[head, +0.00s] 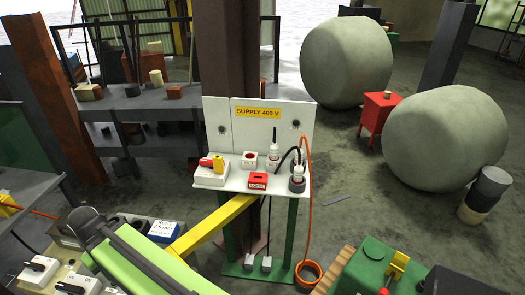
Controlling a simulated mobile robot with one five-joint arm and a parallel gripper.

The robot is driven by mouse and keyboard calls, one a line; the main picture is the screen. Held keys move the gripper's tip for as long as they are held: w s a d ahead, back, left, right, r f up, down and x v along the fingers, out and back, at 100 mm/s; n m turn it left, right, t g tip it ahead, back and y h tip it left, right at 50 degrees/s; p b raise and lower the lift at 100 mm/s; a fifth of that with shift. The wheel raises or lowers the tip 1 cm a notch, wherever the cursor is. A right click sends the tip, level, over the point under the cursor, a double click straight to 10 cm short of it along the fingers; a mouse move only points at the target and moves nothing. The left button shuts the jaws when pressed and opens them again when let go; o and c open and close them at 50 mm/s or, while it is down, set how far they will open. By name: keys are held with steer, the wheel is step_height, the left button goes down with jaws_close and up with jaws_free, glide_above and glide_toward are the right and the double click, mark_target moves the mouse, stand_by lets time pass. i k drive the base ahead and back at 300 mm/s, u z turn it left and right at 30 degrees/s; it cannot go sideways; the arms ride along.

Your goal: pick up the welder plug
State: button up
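A white supply stand (304,125) with a yellow label reading "SUPPLY 400 V" stands in the middle of the head view. A black cable and an orange cable (309,190) run close to the right one. I cannot tell which part is the welder plug. My gripper cannot be made out in this view.
The shelf also holds a red-and-yellow switch box (211,171), an open red socket (249,160) and a red block (258,180). A yellow bar (212,226) and a long green body (150,262) cross the front left. An orange coil (308,272) lies on the floor.

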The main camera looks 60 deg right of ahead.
mark_target(274, 153)
steer(key=z, duration=1.95)
